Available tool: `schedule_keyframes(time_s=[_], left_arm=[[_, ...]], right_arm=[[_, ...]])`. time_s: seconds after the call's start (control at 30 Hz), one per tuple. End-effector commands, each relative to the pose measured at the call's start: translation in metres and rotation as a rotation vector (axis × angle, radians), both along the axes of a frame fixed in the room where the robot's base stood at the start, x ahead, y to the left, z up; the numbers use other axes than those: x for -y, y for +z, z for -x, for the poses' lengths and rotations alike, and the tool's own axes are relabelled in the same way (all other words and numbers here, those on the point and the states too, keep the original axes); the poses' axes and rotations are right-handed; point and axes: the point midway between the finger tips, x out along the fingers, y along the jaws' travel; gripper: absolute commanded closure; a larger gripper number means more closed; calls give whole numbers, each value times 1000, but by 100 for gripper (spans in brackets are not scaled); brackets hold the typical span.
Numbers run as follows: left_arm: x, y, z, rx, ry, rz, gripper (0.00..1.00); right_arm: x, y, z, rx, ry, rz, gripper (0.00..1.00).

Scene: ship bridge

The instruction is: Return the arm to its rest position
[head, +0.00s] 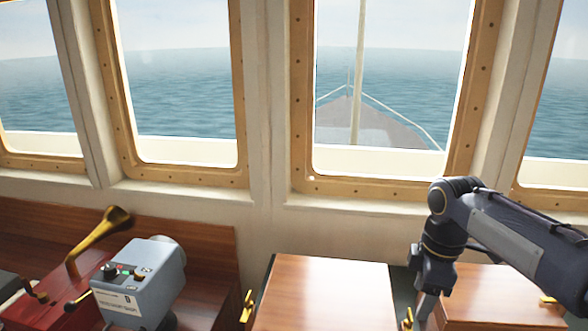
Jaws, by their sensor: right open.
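My right arm comes in from the right edge and bends down at its wrist. My right gripper (424,300) points down at the lower right, over the dark gap between two wooden console tops. It is open, and I see nothing between its fingers. The lower ends of the fingers are near the bottom edge of the picture, beside a small brass fitting (408,318). I cannot tell whether they touch it. My left arm and left gripper are not in view.
A wooden console top (325,285) stands at the centre, another (500,290) lies under my right arm. A grey-blue control box (140,283), a brass horn-shaped piece (95,240) and a red unit (62,300) are at the lower left. Windows (180,80) line the wall behind.

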Motion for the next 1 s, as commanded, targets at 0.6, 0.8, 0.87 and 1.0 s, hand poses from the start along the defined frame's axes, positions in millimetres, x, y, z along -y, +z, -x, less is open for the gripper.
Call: schedule_keyframes(time_s=[0.6, 0.8, 0.87, 1.0], left_arm=[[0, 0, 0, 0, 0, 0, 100], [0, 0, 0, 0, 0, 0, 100], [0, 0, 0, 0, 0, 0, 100], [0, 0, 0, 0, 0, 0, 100]], right_arm=[[-67, -70, 190, 136, -1249, -594, 44], [-69, -74, 194, 129, -1289, -616, 44], [-69, -74, 194, 128, -1288, -615, 44], [-69, -74, 194, 129, -1287, -614, 44]])
